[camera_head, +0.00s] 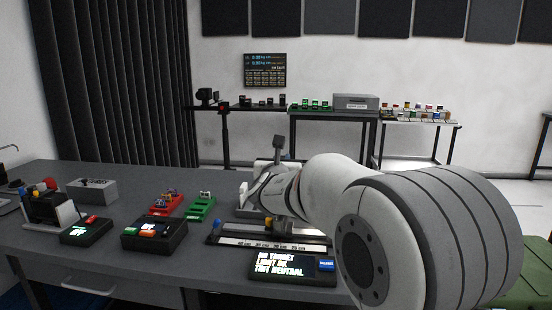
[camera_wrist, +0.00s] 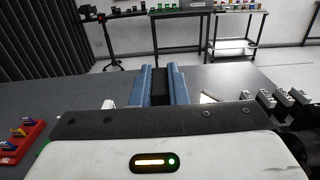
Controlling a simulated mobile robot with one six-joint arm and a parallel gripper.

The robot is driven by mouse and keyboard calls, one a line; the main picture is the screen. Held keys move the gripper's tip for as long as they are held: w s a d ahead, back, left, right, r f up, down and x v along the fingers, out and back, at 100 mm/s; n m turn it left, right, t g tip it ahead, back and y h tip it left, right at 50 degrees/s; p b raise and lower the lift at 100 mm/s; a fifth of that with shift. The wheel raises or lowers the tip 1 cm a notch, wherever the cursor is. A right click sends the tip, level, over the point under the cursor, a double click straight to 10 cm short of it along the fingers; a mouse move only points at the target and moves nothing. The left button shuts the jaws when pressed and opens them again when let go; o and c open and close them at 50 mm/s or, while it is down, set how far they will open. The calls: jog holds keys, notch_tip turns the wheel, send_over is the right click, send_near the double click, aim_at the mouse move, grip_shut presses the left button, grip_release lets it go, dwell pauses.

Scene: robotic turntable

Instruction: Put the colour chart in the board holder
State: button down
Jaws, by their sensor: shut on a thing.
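In the wrist view my gripper (camera_wrist: 162,72) has its two blue fingers closed on a dark piece (camera_wrist: 160,90). I take this piece to be the colour chart, but its coloured face does not show. In the head view my arm hides the gripper and most of what it holds. A dark rail with a white scale strip (camera_head: 262,243) lies on the bench below my arm. I cannot make out the board holder for sure. A small display (camera_head: 290,267) in front of the rail reads NO TARGET, LIGHT OK, TINT NEUTRAL.
A red tray (camera_head: 166,206) and a green tray (camera_head: 201,208) with small parts stand left of my arm. A button box (camera_head: 154,234), a small dark box (camera_head: 86,231) and a grey box (camera_head: 92,190) stand farther left. Bare bench lies behind the trays.

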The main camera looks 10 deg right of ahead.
jog(key=shift+s+a+b, duration=0.1)
jog(key=shift+a+b, duration=0.05)
jog(key=shift+b, duration=0.25)
notch_tip(320, 180, down, 6)
jog(key=b, duration=0.5)
jog(key=shift+r+b, duration=0.1)
jog(key=shift+b, duration=0.3)
jog(key=shift+b, duration=0.65)
dwell(1.5)
jog(key=shift+f+b, duration=2.05)
jog(key=shift+b, duration=0.2)
jog(key=c, duration=1.3)
grip_release()
jog(key=shift+c, duration=0.2)
